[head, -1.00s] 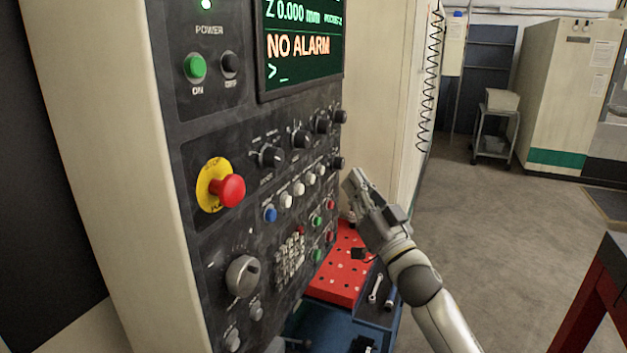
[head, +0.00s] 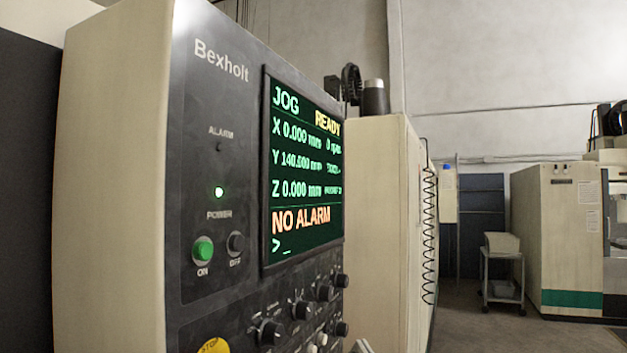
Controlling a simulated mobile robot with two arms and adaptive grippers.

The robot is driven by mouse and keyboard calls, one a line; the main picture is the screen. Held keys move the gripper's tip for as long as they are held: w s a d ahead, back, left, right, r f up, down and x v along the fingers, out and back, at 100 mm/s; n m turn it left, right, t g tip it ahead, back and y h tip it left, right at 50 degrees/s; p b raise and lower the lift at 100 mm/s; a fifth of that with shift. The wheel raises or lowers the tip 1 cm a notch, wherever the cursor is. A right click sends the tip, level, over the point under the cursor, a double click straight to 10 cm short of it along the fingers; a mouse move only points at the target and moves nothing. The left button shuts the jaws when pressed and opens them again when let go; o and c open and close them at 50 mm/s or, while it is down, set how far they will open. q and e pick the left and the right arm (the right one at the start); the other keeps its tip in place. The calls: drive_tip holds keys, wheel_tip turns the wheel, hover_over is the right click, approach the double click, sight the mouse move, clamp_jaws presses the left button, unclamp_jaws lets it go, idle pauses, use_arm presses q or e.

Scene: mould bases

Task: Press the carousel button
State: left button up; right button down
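The machine's control panel (head: 225,120) fills the left and middle of the head view, with a lit screen (head: 303,170) reading JOG, READY and NO ALARM. A green ON button (head: 203,250) and a black OFF button (head: 236,244) sit left of the screen. Black knobs (head: 302,309) and a white button (head: 321,339) show at the bottom edge. I cannot make out a carousel label. A small pale piece at the bottom edge, right of the knobs, may be the tip of my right arm; its fingers cannot be made out. My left gripper is not in view.
A yellow emergency-stop plate (head: 214,346) is cut off by the bottom edge. A coiled black cable (head: 429,235) hangs beside the machine. A grey cart (head: 503,270) and a cream cabinet (head: 565,235) stand behind at the right, with open floor in front.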

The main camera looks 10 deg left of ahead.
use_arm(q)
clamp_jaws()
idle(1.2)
